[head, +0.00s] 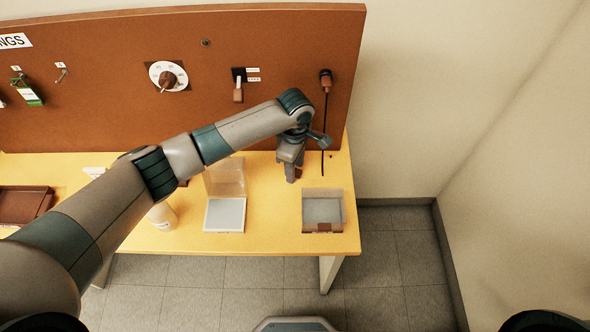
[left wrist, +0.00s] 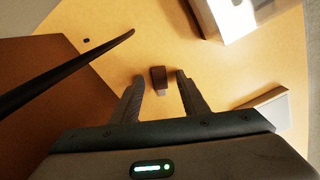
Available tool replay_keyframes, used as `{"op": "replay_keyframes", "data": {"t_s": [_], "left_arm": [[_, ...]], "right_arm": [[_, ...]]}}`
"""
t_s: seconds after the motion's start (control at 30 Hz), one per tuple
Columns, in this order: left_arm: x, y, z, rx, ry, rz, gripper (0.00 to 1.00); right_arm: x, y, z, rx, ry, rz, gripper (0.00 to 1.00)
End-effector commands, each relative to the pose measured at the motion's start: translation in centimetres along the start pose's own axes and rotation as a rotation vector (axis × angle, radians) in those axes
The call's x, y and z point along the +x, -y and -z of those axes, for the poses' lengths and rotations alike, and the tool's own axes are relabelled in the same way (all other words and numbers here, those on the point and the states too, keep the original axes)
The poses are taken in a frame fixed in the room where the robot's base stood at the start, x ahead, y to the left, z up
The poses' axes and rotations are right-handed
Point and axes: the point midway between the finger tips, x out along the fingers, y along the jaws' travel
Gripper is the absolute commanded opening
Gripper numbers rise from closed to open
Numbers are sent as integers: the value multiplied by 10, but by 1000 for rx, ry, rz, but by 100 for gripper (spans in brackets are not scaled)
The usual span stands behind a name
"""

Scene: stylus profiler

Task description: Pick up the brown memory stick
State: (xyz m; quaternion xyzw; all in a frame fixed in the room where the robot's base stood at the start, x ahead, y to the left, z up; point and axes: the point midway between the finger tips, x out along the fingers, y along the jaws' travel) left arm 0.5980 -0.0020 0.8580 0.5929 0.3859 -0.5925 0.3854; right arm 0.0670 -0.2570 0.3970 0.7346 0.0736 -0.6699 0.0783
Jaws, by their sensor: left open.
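The brown memory stick (left wrist: 158,75) lies on the yellow tabletop in the left wrist view, with its pale metal plug end toward my gripper. My left gripper (left wrist: 160,77) is open, with one finger on each side of the stick in the picture and visible gaps to both. I cannot tell how far above the table the fingertips are. In the head view my left gripper (head: 291,170) points down over the back right of the table, and the arm and gripper mostly hide the stick. My right gripper is not in view.
A black cable (left wrist: 75,70) hangs close to the gripper, below a brown-handled plug (head: 326,82) on the upright brown panel (head: 220,40). An open box (head: 308,227) stands at the front right. A clear-lidded box (head: 224,228) and a pale bottle (head: 162,216) stand further left.

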Motion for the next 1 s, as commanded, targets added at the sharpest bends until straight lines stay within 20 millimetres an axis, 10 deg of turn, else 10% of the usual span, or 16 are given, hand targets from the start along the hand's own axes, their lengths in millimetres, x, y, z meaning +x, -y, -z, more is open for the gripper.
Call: {"op": "replay_keyframes", "data": {"t_s": [0.43, 0.6, 1.0], "left_arm": [[0, 0, 0, 0, 0, 0, 41], [0, 0, 0, 0, 0, 0, 0], [-2, 0, 0, 0, 1, 0, 0]], "right_arm": [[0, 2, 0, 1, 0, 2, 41], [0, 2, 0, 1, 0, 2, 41], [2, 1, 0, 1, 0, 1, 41]]}}
